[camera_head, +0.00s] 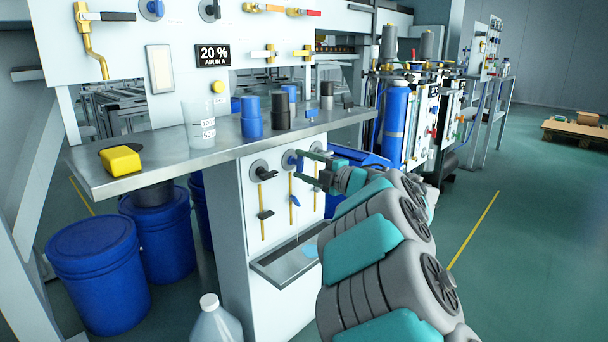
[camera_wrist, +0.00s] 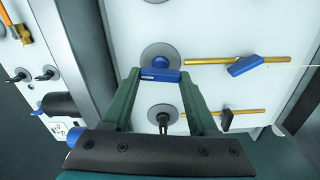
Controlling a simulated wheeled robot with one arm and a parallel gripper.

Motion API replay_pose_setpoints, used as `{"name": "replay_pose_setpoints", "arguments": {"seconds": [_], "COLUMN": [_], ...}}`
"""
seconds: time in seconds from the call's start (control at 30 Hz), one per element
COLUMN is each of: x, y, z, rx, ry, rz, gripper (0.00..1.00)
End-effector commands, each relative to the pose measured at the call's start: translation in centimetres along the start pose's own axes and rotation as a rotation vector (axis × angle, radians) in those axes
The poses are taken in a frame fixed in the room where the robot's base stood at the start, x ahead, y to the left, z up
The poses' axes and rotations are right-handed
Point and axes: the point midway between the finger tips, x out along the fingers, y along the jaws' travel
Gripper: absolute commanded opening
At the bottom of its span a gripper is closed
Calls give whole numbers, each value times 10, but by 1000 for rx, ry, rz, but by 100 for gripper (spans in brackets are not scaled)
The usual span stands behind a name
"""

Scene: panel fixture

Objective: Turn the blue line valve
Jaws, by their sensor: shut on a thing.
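The blue line valve shows in the wrist view as a blue bar handle (camera_wrist: 160,73) on a round grey disc on the white panel. My gripper (camera_wrist: 159,76) has its two green fingers on either side of this handle, shut on it. In the head view my gripper (camera_head: 301,164) is at the lower panel, with its fingertips at the blue handle (camera_head: 289,160) under the shelf. A brass rod with a blue lever (camera_wrist: 245,65) runs from this valve; the lever also shows in the head view (camera_head: 294,200). The fingers hide part of the handle's ends.
A neighbouring valve with a black handle (camera_wrist: 163,118) sits close beside. The metal shelf (camera_head: 232,142) overhangs the valves and carries a beaker (camera_head: 199,124) and several cylinders. A drip tray (camera_head: 285,271) is below. Blue drums (camera_head: 100,276) stand at left.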

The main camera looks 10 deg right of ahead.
Motion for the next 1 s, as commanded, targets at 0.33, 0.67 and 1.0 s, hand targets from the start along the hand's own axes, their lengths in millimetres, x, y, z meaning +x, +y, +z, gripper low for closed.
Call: {"name": "replay_pose_setpoints", "arguments": {"seconds": [0.33, 0.67, 1.0], "x": [0, 0, 0], "y": [-3, -2, -2], "z": [1, 0, 0], "rx": [-135, -158, -157], "ry": [0, 1, 1], "rz": [-3, -3, -3], "gripper": [4, 4, 73]}}
